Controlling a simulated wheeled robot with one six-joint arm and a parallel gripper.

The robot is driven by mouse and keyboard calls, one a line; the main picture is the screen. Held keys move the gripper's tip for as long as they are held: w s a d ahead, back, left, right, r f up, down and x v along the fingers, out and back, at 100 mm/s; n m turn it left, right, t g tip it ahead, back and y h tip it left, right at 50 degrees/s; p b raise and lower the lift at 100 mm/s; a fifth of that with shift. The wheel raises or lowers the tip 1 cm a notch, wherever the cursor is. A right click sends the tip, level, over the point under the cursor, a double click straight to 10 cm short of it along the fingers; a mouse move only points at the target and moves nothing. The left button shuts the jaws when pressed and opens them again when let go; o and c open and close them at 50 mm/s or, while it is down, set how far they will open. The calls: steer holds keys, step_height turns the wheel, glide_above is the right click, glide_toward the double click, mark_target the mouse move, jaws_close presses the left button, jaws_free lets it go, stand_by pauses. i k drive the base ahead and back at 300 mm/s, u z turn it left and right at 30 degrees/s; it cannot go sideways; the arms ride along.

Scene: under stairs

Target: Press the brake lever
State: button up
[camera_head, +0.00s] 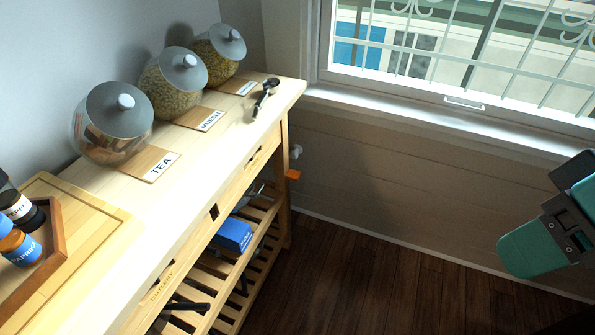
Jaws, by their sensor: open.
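A small black lever-shaped object (264,97) lies on the wooden cart top, near its far right corner. It has a rounded end and a narrow handle; I cannot tell for sure whether it is the brake lever. A small orange piece (293,174) sticks out beside the cart's far leg, below a white knob (296,151). Its function is unclear too. My gripper (540,245) shows only in part at the right edge, with a teal finger and dark mount. It is open, over the floor, far from the cart and touching nothing visible.
The wooden cart (190,225) fills the left side. Lidded jars of tea (110,130) and muesli (172,85), a third jar (218,50) and a tray of bottles (55,225) stand on it. A blue box (233,235) sits below. The dark floor (370,280) is clear.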

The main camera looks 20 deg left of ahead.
mark_target(294, 175)
steer(key=z, duration=1.7)
steer(key=k, duration=1.45)
steer(key=u, duration=0.8)
steer(key=i, duration=1.4)
